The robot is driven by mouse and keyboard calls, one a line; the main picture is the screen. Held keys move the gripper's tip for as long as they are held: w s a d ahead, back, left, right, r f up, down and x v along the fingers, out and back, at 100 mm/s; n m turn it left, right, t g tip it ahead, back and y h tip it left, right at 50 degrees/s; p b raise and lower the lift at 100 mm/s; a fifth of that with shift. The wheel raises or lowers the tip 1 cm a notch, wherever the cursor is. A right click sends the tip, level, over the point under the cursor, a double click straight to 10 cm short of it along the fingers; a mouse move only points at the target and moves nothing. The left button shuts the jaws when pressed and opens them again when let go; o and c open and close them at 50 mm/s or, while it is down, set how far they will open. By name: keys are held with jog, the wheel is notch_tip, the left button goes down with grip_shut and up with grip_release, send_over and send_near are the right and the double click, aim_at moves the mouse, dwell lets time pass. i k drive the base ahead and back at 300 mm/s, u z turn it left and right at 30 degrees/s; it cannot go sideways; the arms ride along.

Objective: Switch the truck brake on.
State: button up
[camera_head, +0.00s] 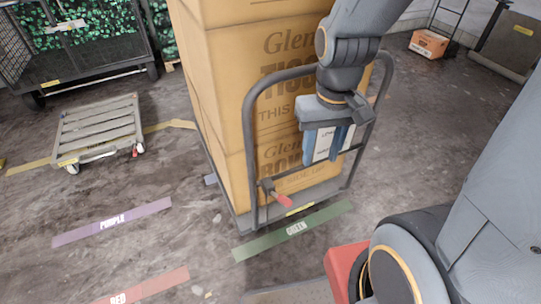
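A platform truck with a grey tubular handle frame (252,150) carries tall brown cartons (225,95). A short lever with a red grip (284,201) sticks out low on the frame's left part, its red end angled down to the right. My gripper (328,157) is in front of the handle frame, above and to the right of the lever and apart from it. Its blue fingers point down and look spread, with a white placard (322,143) with partly hidden text showing between them. Nothing is clearly held.
The truck stands behind a green floor strip (292,231). Purple (112,223) and red (146,286) strips mark open floor at left. A low wheeled dolly (98,128) and a mesh cage cart (75,50) stand further left. A small orange box (429,43) sits at the back right.

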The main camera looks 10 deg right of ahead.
aim_at(282, 199)
jog(key=z, duration=1.3)
jog(key=k, duration=0.5)
jog(key=u, duration=1.2)
